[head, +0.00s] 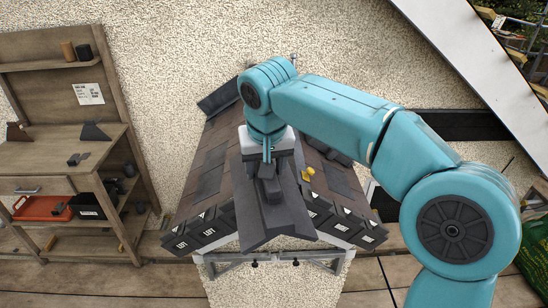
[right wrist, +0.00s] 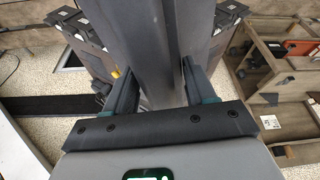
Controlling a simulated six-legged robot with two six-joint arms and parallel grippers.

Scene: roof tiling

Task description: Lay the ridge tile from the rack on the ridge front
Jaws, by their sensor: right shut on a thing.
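The ridge tile (head: 262,222) is a long dark grey angled piece. It lies along the front of the small roof's ridge, its near end at the front gable. I cannot tell whether it rests fully on the roof or hangs slightly above it. My right gripper (head: 268,183) points down over the tile and is shut on it. In the right wrist view the tile (right wrist: 148,40) runs between the two fingers. The brown and grey roof slopes (head: 212,160) show on both sides. My left gripper is in neither view.
A wooden shelf unit (head: 68,185) stands at the left with dark pieces on its top and an orange tray (head: 42,207) below. Another dark ridge piece (head: 218,97) sits at the roof's back left. A small yellow object (head: 308,174) is on the right slope. A pale wall rises behind.

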